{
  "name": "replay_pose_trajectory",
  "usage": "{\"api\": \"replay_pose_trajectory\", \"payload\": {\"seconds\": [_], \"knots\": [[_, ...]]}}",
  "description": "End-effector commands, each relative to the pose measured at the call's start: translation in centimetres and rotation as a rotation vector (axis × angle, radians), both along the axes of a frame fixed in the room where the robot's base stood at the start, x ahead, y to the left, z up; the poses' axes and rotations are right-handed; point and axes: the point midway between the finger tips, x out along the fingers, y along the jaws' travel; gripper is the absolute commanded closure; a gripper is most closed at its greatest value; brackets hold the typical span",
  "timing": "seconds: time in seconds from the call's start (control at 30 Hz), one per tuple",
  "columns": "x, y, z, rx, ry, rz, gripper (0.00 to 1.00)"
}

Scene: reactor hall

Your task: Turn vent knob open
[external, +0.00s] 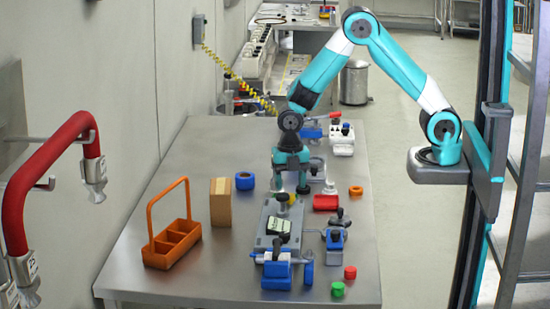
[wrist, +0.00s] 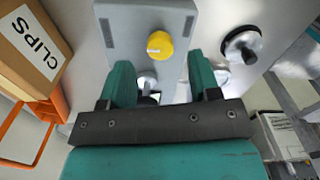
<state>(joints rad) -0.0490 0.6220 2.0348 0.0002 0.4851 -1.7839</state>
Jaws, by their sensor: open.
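A round yellow knob (wrist: 159,45) sits on a grey plate (wrist: 127,25) in the wrist view. In the external view the yellow knob (external: 292,199) shows only in part, just below my gripper (external: 292,189). My gripper (wrist: 160,78) is open, with its two teal fingers apart and pointing down. In the wrist view the yellow knob lies just beyond the fingertips, in line with the gap between them. Nothing is held. No label shows which knob is the vent knob.
A CLIPS box (wrist: 35,45) and an orange caddy (external: 174,240) stand to the left. The table's left front is clear.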

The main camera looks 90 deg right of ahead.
Motion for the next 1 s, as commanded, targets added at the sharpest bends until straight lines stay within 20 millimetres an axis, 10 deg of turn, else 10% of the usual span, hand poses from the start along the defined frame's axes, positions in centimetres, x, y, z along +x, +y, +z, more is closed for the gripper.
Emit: {"api": "replay_pose_trajectory", "payload": {"seconds": [0.57,0.8,1.0], "knots": [[0.0,0.0,-3.5,0.000,0.000,0.000,0.44],[0.0,0.0,-3.5,0.000,0.000,0.000,0.92],[0.0,0.0,-3.4,0.000,0.000,-0.006,0.93]]}}
